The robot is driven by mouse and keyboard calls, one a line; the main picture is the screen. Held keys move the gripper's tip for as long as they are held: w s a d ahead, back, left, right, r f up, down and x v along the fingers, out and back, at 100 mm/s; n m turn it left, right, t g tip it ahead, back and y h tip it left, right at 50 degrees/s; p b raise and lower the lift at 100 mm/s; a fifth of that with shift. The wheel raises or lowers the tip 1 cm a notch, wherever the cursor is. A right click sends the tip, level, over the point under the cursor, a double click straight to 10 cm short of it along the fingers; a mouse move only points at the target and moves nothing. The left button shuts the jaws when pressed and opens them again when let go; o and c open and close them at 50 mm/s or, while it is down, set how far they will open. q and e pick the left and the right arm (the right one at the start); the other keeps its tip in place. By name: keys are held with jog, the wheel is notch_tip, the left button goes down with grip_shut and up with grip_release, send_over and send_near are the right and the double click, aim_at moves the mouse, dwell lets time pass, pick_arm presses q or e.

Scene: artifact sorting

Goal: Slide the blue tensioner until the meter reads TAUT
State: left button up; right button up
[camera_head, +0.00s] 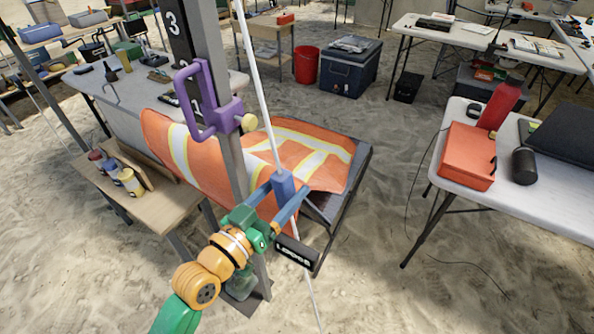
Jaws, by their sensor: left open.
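The blue tensioner (283,184) is a small block on a slanted white line (256,75), low beside the grey upright post. My left gripper (286,190) has its blue fingers open, one on each side of the tensioner. I cannot tell whether either finger touches it. The black meter (297,251) sits just below the tensioner, partly beside my gripper. Its white lettering is small but appears to read LOOSE. My right gripper is not in view.
A grey post (222,110) with number marks carries a purple handle (189,103) and yellow knob. A wooden side table (150,205) holds several jars. A white table (550,200) stands right. Sand between is open.

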aim_at(293, 182)
pick_arm(q)
jog(key=x, duration=0.3)
jog(key=shift+w+d+f, duration=0.15)
jog(key=shift+w+d, duration=0.05)
jog(key=shift+d, duration=0.05)
jog(key=shift+s+a, duration=0.15)
jog(key=c, duration=0.3)
grip_shut()
dwell(0.7)
